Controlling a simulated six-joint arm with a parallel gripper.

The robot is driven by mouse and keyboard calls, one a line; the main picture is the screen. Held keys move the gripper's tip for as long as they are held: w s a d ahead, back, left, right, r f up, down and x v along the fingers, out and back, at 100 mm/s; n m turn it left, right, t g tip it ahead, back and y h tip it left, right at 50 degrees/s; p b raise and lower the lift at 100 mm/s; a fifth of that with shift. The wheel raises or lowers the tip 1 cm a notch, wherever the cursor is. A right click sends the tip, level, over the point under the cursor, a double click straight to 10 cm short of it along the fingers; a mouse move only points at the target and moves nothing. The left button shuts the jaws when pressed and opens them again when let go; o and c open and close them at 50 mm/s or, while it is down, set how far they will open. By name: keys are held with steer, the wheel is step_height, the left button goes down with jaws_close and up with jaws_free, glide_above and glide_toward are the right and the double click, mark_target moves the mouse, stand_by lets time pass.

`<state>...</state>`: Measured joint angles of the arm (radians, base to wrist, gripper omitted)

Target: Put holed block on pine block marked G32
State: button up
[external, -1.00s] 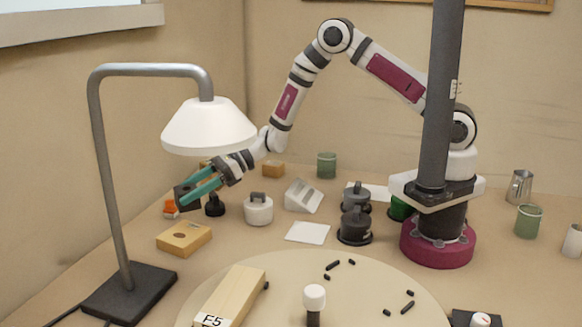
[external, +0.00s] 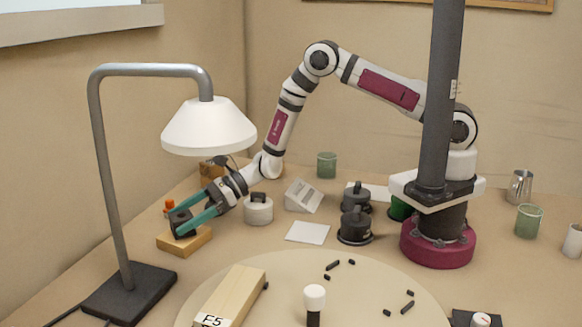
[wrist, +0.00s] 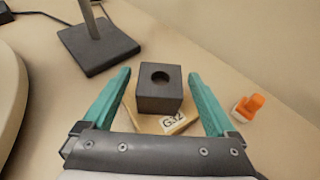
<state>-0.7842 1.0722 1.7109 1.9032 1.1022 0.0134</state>
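The holed block (wrist: 160,97) is a dark grey cube with a round hole in its top. It sits on the pine block marked G32 (wrist: 149,122), whose label faces the wrist camera. In the external view the dark cube (external: 181,220) rests on top of the pine block (external: 199,241), under the lamp's edge. My gripper (wrist: 160,74) has its green fingers on either side of the cube, with a narrow gap showing at each side. It is open and low around the cube; in the external view the near finger (external: 180,217) partly covers it.
The lamp (external: 130,285) stands close on the left, its shade above my gripper. An orange object (wrist: 247,106) lies beside the pine block. A white-grey lidded pot (external: 258,210) stands right of my gripper. A round board (external: 330,275) with a long wooden block lies in front.

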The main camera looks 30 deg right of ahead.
steer(key=shift+r, duration=0.1)
steer(key=v, duration=1.2)
steer(key=s+d+r+n+g, duration=0.1)
steer(key=s+d+r+n, duration=0.15)
steer(key=d+r, duration=0.2)
steer(key=s+d+r+n+g, duration=0.1)
steer(key=d+r+n, duration=0.2)
steer(key=r, duration=0.3)
steer(key=s+d+r+n+t+h, duration=0.1)
steer(key=s+d+n+h, duration=0.2)
steer(key=d, duration=1)
steer(key=s+d+r+n+h, duration=0.1)
steer(key=s+d+n+h, duration=0.3)
steer(key=s+d+h, duration=0.4)
steer(key=s+d, duration=0.1)
steer(key=d, duration=0.5)
steer(key=shift+s+d+r+t+h, duration=0.2)
steer(key=shift+r+t+h, duration=0.1)
steer(key=shift+t, duration=0.1)
